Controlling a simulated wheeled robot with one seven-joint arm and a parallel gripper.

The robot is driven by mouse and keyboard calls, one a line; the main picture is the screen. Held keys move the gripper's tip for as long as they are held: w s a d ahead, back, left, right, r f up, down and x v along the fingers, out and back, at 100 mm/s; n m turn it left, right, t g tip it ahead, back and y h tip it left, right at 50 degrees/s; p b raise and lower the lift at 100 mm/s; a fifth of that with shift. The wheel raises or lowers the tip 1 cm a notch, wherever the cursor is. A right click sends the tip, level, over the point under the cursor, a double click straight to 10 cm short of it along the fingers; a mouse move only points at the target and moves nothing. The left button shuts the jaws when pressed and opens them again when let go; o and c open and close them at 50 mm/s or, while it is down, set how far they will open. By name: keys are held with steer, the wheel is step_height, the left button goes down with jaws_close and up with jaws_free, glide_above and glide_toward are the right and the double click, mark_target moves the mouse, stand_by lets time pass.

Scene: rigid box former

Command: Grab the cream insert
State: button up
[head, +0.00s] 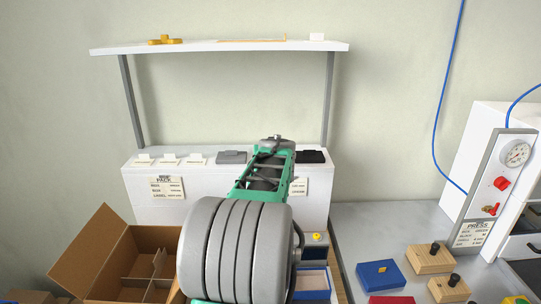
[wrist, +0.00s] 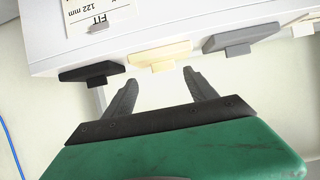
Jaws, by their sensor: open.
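The cream insert (wrist: 160,55) is a pale yellow block with a raised grip, at the front edge of a white ledge in the wrist view. My gripper (wrist: 160,77) is open and empty, its two dark fingers pointing at the cream insert. The fingertips are just short of the insert in the picture; whether they touch it cannot be told. In the head view my arm hides the cream insert. A black insert (wrist: 91,72) sits on one side of it and a grey insert (wrist: 240,40) on the other.
The white ledge (head: 220,182) also holds several white pieces (head: 169,160) at left. A shelf (head: 220,46) spans above on two posts. An open cardboard box (head: 93,246) stands lower left; a press (head: 490,190) stands at right.

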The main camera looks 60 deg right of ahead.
steer(key=x, duration=0.1)
steer(key=p+x, duration=0.1)
steer(key=x, duration=0.1)
steer(key=p+x, duration=0.1)
steer(key=shift+w+d+r, duration=0.1)
steer(key=shift+w+r, duration=0.1)
steer(key=shift+w, duration=0.25)
steer(key=shift+w+d+f, duration=0.1)
steer(key=shift+d+f, duration=0.15)
steer(key=shift+d, duration=0.05)
steer(key=shift+a, duration=0.1)
steer(key=shift+c, duration=0.5)
steer(key=c, duration=1.3)
steer(key=shift+r, duration=0.1)
